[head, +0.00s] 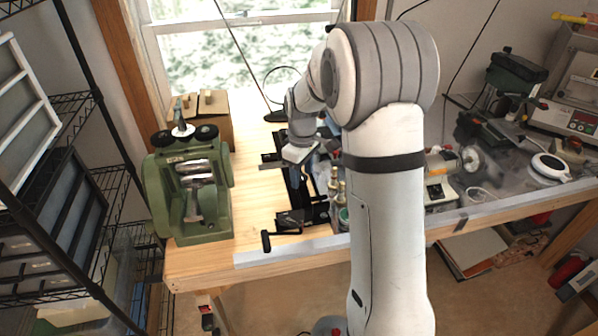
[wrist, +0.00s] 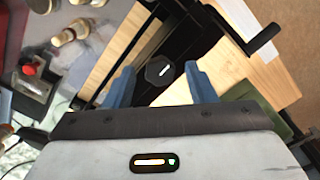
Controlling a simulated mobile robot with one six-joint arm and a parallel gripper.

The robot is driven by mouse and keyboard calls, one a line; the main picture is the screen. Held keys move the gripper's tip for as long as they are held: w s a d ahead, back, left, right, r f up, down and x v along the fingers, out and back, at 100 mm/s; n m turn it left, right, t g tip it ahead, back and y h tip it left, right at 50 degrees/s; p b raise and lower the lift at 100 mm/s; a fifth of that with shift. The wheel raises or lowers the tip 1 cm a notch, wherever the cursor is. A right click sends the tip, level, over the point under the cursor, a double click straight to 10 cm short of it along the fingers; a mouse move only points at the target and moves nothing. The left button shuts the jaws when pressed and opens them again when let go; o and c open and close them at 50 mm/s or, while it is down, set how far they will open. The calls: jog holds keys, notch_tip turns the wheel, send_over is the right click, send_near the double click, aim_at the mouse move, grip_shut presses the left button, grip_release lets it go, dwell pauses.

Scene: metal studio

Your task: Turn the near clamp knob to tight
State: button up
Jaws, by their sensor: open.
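A black many-sided clamp knob (wrist: 160,70) with a short white line on top shows in the wrist view. The line slants up to the right. It sits on a black metal fixture (head: 292,185) lying on the wooden bench. My gripper (wrist: 161,84) is open, with its two blue fingers on either side of the knob. Gaps show between the knob and both fingers in this view; I cannot tell the height between them. In the head view my arm and gripper hide the knob, so I cannot tell there which clamp it belongs to.
A crank handle (head: 266,241) juts from the fixture's front end, and also shows in the wrist view (wrist: 262,40). A green machine (head: 190,190) stands left. Small bottles (head: 338,190) stand close on the right. Bare bench (head: 248,190) lies between machine and fixture.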

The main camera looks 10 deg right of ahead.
jog(key=c, duration=1)
jog(key=shift+o, duration=0.2)
jog(key=shift+m+b, duration=1)
jog(key=shift+m, duration=1.2)
jog(key=m+b, duration=0.1)
jog(key=m, duration=0.3)
jog(key=shift+m, duration=0.3)
jog(key=m+b, duration=0.1)
jog(key=m, duration=0.5)
jog(key=shift+b, duration=0.3)
jog(key=m+b, duration=0.1)
jog(key=m, duration=0.6)
jog(key=shift+m, duration=0.3)
jog(key=o, duration=1)
jog(key=shift+c, duration=0.2)
